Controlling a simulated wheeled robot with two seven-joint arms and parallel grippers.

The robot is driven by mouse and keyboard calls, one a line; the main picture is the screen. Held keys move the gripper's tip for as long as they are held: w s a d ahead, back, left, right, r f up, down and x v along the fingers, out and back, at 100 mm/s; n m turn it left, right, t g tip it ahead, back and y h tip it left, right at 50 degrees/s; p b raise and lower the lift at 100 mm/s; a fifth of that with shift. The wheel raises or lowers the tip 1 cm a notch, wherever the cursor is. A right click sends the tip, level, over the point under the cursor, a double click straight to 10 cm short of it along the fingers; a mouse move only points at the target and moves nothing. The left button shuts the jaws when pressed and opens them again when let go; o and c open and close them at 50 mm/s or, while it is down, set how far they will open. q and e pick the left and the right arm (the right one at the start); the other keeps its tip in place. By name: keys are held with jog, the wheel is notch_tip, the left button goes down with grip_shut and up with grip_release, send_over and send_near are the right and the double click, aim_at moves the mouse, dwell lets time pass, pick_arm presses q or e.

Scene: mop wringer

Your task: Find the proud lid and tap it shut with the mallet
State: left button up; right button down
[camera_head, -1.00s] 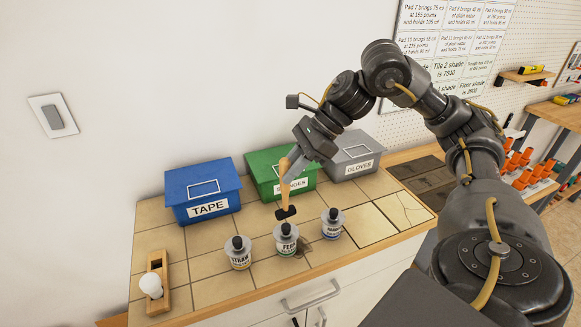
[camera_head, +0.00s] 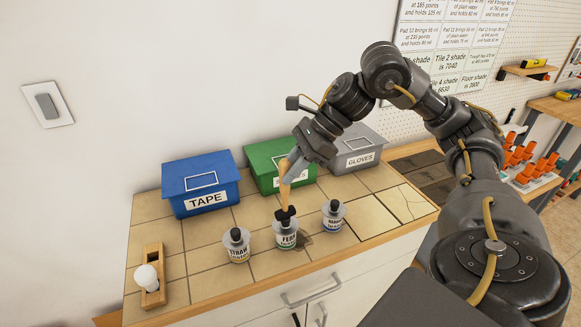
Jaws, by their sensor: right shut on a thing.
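My right gripper (camera_head: 294,166) is shut on the wooden handle (camera_head: 287,188) of a mallet, above the counter. I cannot tell from here which lid sits proud. My left gripper is not in view.
A blue TAPE box (camera_head: 201,184), a green box (camera_head: 265,165) and a grey GLOVES box (camera_head: 357,150) stand behind the jars. A wooden holder with a white item (camera_head: 152,257) lies at the left. A dark stain (camera_head: 304,240) lies beside the middle jar. Tiles between are clear.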

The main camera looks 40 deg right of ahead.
aim_at(284, 160)
jog(key=shift+r+p, duration=1.9)
jog(key=shift+r, duration=0.3)
jog(key=shift+f, duration=0.1)
jog(key=shift+f+b, duration=0.35)
jog(key=shift+b, duration=0.05)
jog(key=shift+r+p, duration=0.35)
jog(key=shift+p, duration=0.1)
